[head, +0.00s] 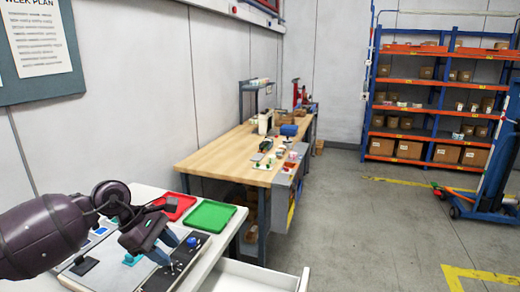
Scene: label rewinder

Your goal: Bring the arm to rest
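My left arm comes in from the left, dark and purplish. Its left gripper (170,245) hangs over the front part of a white table, above a machine plate (110,262) with a dark panel (180,262) on its right side. Its two blue-grey fingers stand apart with nothing visible between them. A blue knob (193,241) shows on the dark panel just right of the fingers. The arm hides part of the machine. I cannot tell whether the fingers touch the panel. My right gripper is out of view.
A red tray (177,207) and a green tray (211,216) lie behind the gripper on the white table. An open white drawer (255,277) juts out at the front. A wooden workbench (215,157) with small items stands beyond.

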